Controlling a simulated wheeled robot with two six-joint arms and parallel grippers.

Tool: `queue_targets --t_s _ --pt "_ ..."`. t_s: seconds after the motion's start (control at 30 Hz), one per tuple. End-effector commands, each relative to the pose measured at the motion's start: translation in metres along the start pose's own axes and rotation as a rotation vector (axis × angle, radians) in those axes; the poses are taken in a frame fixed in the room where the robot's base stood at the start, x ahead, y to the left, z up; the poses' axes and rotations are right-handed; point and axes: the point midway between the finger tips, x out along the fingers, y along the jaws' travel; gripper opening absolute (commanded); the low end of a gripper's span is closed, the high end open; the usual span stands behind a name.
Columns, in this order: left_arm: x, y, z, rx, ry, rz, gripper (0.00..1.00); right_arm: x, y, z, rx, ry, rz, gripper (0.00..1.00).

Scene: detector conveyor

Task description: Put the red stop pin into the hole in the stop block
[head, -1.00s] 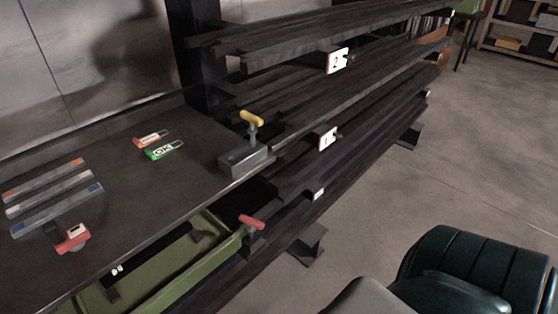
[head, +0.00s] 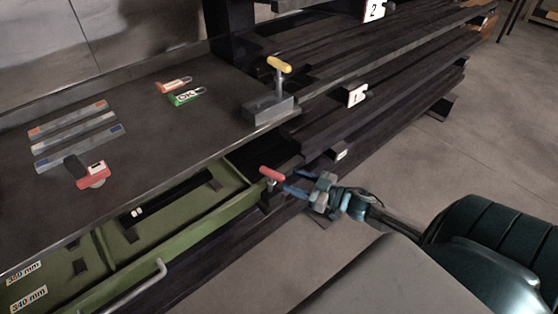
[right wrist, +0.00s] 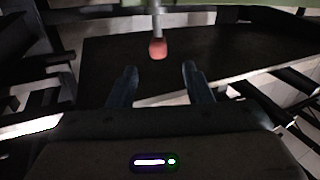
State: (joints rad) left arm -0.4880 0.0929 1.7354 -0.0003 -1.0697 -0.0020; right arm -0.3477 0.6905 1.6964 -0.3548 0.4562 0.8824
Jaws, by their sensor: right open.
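The red stop pin (head: 271,174) stands with its red T-handle at the right end of the green tray; its lower part is hidden in the head view. In the right wrist view the red handle (right wrist: 157,48) and grey shank show just beyond the fingertips, between their lines. My right gripper (head: 287,185) is open and empty, close to the right of the pin, its fingers (right wrist: 160,70) apart from it. A grey block (head: 268,108), perhaps the stop block, sits on the bench's right corner with a yellow-handled pin (head: 279,65) upright in it. I cannot make out an empty hole.
The dark bench (head: 150,130) holds striped bars (head: 78,148), orange and green tags (head: 187,96) and a red-and-black tool (head: 92,174). The green tray (head: 150,252) lies below its front edge. Dark rack beams (head: 400,85) extend right. Open floor (head: 510,130) lies beyond.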

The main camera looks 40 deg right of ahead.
Motion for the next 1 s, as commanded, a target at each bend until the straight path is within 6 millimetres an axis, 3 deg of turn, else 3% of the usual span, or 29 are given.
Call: queue_targets --t_s 0.27,0.53,1.0 --pt "0.005 0.0 0.004 0.0 -0.004 0.0 0.33 0.042 0.001 -0.002 0.0 0.004 0.005 0.45" --pt "0.025 0.001 0.019 -0.004 -0.022 0.003 0.33 0.077 0.001 -0.001 0.0 0.002 0.005 0.45" --pt "0.032 0.001 0.023 -0.004 -0.023 0.003 0.33 0.088 0.001 0.001 0.0 -0.002 0.003 0.45"
